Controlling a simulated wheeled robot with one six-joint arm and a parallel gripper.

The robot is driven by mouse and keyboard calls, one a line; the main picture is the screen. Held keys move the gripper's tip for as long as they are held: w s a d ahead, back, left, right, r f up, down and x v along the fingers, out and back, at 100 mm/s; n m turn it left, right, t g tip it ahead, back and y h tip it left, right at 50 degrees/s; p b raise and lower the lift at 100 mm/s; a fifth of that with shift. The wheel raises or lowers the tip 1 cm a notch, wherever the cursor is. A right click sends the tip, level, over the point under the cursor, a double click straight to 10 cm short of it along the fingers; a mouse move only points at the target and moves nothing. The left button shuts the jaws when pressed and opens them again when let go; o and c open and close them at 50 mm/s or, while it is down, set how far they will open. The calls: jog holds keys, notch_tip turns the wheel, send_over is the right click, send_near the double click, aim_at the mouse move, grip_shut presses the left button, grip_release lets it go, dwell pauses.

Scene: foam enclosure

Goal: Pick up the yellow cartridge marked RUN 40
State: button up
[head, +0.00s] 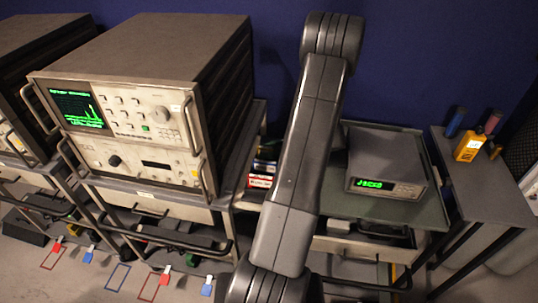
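No RUN 40 mark is legible from here. A small stack of cartridge-like boxes (262,172) lies on the cart just left of my arm; red, white and dark labels show, too small to read. My arm hides what lies to the right of the stack. My arm crosses the middle of the view, and my gripper is out of the picture.
A large instrument (130,110) with a green screen fills the left cart. A smaller box with a green display (385,170) sits on the green-topped cart. Blue and red cylinders stand on the side table (480,192). Coloured tags and floor outlines (118,276) lie at lower left.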

grip_shut()
